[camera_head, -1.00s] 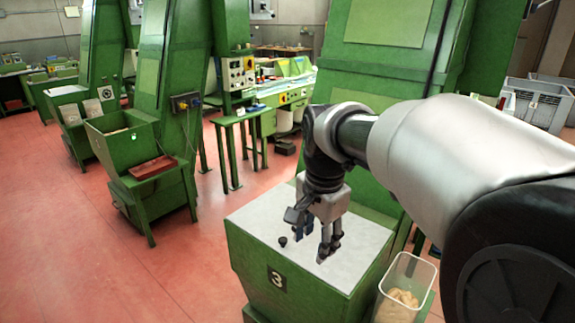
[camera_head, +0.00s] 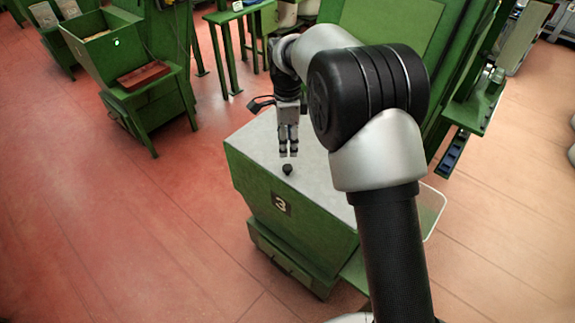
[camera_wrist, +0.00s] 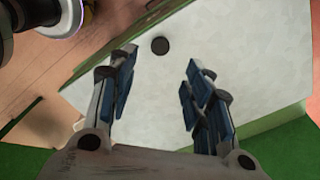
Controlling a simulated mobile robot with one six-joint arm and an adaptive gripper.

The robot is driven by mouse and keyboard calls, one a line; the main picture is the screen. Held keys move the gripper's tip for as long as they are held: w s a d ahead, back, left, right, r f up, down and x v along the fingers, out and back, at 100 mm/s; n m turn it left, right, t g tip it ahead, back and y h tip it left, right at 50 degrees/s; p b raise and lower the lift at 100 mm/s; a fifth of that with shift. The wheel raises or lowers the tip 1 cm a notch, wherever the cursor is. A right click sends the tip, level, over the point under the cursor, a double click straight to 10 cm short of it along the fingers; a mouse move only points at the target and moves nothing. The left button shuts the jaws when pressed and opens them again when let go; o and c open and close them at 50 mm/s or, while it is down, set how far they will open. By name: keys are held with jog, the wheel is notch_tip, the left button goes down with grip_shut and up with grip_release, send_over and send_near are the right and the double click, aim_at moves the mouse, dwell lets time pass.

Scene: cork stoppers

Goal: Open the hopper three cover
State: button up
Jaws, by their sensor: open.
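The hopper three cover (camera_head: 252,150) is a flat grey-white lid lying closed on a green hopper (camera_head: 318,231) marked with a 3. A small black knob (camera_head: 287,169) stands on the cover near its front edge. The knob also shows in the wrist view (camera_wrist: 160,46), beyond the fingertips and roughly in line with the gap between them. My gripper (camera_head: 288,153) points down above the cover, just behind the knob in the head view. Its blue-padded fingers (camera_wrist: 158,70) are apart with nothing between them. I cannot tell its exact height over the cover.
A clear bin (camera_head: 432,212) stands at the hopper's right side, partly hidden by my arm. Another green hopper, open, with a red-brown tray (camera_head: 144,74), stands at the upper left. The red floor (camera_head: 150,230) to the left is clear.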

aim_at(288, 167)
notch_tip(288, 167, down, 10)
jog(key=shift+f+b, duration=0.1)
jog(key=shift+b, duration=0.95)
grip_shut()
